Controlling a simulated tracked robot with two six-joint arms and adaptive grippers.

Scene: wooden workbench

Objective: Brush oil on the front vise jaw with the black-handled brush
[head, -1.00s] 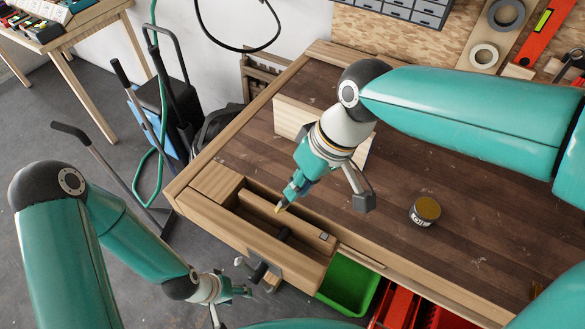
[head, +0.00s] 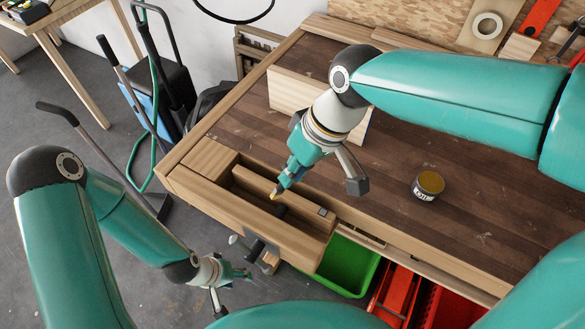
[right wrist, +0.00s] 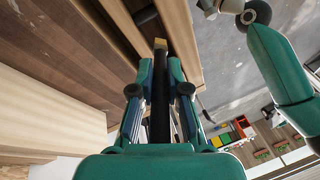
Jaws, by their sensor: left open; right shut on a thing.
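The wooden vise sits at the bench's front left corner in the head view. Its front jaw (head: 225,205) is the outer block, with a dark screw in the gap behind it. My right gripper (head: 291,176) is shut on the black-handled brush, which points down with its yellowish bristles (head: 273,195) over the gap side of the vise. I cannot tell if they touch wood. The right wrist view shows the brush's black handle (right wrist: 160,100) between the fingers. An oil tin (head: 427,186) with amber contents stands open on the bench. My left gripper (head: 240,273) is open and empty, low beside the vise handle.
A pale wooden board (head: 290,92) stands upright behind my right gripper. A green bin (head: 348,265) and red bins (head: 400,290) sit below the bench's front edge. The bench top around the tin is clear. A hand truck stands left of the bench.

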